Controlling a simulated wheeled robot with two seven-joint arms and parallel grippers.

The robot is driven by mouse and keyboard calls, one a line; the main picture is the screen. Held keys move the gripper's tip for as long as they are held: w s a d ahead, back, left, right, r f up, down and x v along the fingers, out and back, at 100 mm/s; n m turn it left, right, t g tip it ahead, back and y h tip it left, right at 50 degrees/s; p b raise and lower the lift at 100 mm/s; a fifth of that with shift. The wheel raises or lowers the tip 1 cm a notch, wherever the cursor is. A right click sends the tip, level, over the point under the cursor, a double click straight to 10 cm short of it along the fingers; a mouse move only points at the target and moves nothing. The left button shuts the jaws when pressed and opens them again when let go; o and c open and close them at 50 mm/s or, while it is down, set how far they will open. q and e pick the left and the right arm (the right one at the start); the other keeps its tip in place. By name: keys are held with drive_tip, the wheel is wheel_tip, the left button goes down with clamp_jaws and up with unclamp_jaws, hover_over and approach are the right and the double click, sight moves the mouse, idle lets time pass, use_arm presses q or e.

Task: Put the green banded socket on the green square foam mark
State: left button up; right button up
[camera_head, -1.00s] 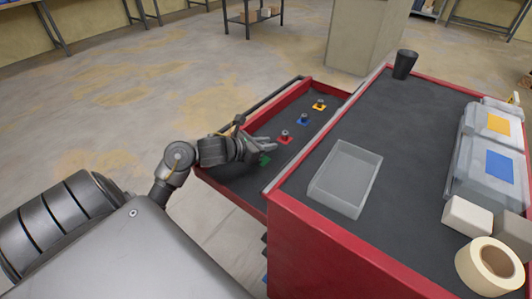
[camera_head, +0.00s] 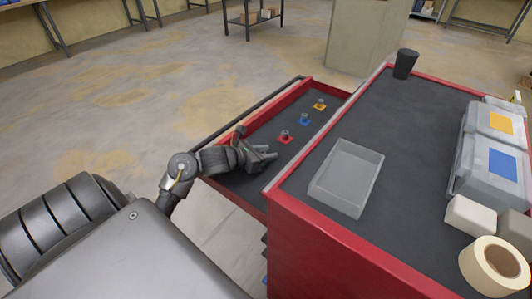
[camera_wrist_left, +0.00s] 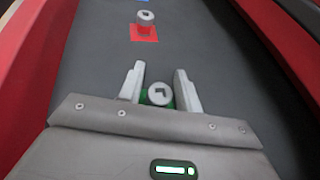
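In the left wrist view a grey socket (camera_wrist_left: 160,94) stands with its square hole facing up between my left fingers. Green shows around its lower part; I cannot tell how much is its band and how much is the green foam mark. My left gripper (camera_wrist_left: 160,88) is open, one finger on each side of the socket, with small gaps visible. In the head view my left gripper (camera_head: 265,155) is low inside the drawer at its near end and hides the green socket and mark. My right gripper is not in view.
Sockets stand on a red mark (camera_head: 285,138), a blue mark (camera_head: 304,119) and a yellow mark (camera_head: 320,105) farther along the drawer. Red drawer walls (camera_head: 265,115) flank the arm. A clear tray (camera_head: 346,178) and black cup (camera_head: 405,64) stand on the cabinet top.

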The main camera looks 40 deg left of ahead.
use_arm(q)
drive_tip(key=shift+o, duration=0.6)
drive_tip(key=shift+r, duration=0.1)
drive_tip(key=shift+s+r, duration=0.15)
drive_tip(key=shift+s, duration=0.05)
drive_tip(key=v, duration=1)
drive_tip(key=shift+s+a+p, duration=0.1)
drive_tip(key=shift+s+p, duration=0.2)
drive_tip(key=shift+s, duration=0.1)
drive_tip(key=shift+s+r, duration=0.25)
drive_tip(key=shift+s, duration=0.05)
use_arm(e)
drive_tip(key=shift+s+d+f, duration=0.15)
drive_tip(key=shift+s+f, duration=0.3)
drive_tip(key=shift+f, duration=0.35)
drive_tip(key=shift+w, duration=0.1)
